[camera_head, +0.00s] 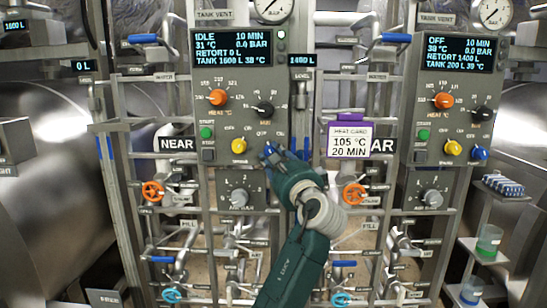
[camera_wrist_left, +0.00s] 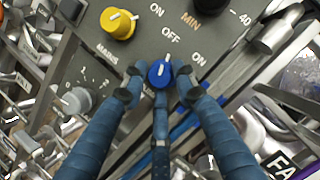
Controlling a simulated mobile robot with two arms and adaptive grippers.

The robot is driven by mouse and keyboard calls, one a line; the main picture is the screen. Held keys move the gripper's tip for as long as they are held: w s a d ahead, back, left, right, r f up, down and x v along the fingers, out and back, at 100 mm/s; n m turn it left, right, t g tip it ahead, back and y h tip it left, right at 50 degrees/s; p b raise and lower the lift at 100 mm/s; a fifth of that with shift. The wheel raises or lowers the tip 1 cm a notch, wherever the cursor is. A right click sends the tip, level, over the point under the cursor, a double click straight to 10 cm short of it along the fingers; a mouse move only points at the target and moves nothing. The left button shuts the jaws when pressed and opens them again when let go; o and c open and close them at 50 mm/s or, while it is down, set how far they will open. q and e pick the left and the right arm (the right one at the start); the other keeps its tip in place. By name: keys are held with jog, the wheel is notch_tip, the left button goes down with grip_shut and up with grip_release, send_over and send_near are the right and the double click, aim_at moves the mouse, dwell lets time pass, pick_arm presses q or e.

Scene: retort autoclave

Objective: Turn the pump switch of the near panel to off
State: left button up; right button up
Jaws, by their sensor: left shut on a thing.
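The near panel (camera_head: 238,110) is grey, with a display reading IDLE, 10 MIN, 31 °C, 0.0 BAR. Its blue knob sits at the panel's lower right and shows in the left wrist view (camera_wrist_left: 160,73) with a white pointer line. The pointer leans toward the upper right, roughly between the OFF and ON labels. My left gripper (camera_head: 275,155) covers most of this knob in the head view. In the left wrist view the fingers (camera_wrist_left: 159,84) are closed around the blue knob from both sides. My right gripper is not in view.
A yellow mains knob (camera_wrist_left: 118,24) is beside the blue one. Above are orange (camera_head: 218,97) and black (camera_head: 265,110) knobs; a numbered selector (camera_head: 239,198) is below. A purple-topped heat card (camera_head: 348,138) hangs right of the gripper. The far panel (camera_head: 452,100) stands further right. Pipes and valves crowd below.

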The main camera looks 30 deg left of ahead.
pick_arm(q)
jog(key=shift+r+n, duration=0.5)
jog(key=shift+n, duration=0.1)
jog(key=o, duration=1.1)
jog(key=shift+c, duration=0.2)
jog(key=shift+f, duration=0.15)
jog(key=v, duration=1.2)
jog(key=shift+r+g, duration=0.2)
jog(key=shift+g, duration=0.1)
